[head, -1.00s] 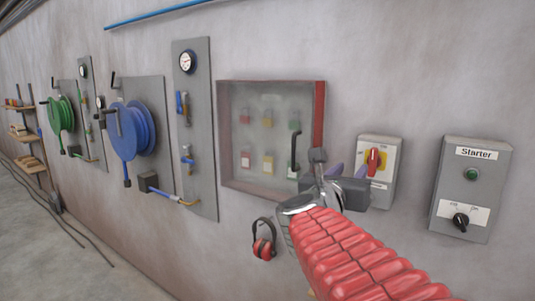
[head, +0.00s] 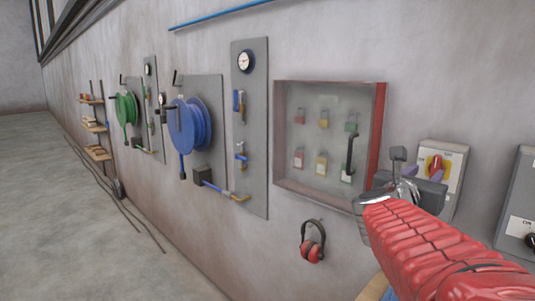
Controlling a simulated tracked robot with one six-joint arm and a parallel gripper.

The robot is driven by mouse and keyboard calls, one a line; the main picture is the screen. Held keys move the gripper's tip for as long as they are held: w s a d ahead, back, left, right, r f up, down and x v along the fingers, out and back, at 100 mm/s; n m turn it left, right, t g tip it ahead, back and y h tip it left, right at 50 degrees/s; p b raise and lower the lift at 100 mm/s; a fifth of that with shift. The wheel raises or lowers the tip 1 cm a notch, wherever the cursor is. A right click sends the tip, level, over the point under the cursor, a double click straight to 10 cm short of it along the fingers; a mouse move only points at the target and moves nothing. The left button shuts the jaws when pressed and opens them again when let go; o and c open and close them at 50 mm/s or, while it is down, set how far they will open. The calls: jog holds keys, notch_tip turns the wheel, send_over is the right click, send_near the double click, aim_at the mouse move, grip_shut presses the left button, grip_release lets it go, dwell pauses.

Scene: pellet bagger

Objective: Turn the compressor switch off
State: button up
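A grey switch box (head: 440,167) with a red rotary handle (head: 436,165) on a yellow plate hangs on the wall at the right. Its lower part, with any label, is hidden behind my gripper. At the right edge a second grey box (head: 516,205) is cut off by the frame; it carries a black knob (head: 531,240) on a white plate. My gripper (head: 410,165), at the end of my red-sleeved arm, is in front of the switch box. I cannot tell whether its fingers touch anything or how far apart they are.
A glass-fronted cabinet (head: 280,150) with padlocks is left of my gripper. Red ear defenders (head: 312,243) hang below it. Blue (head: 196,125) and green (head: 126,108) hose reels are further left. The floor (head: 50,220) at the left is mostly clear, with cables along the wall.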

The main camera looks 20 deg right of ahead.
aim_at(436, 164)
jog(key=x, duration=0.9)
jog(key=shift+w, duration=0.1)
jog(key=shift+c, duration=0.3)
jog(key=c, duration=0.7)
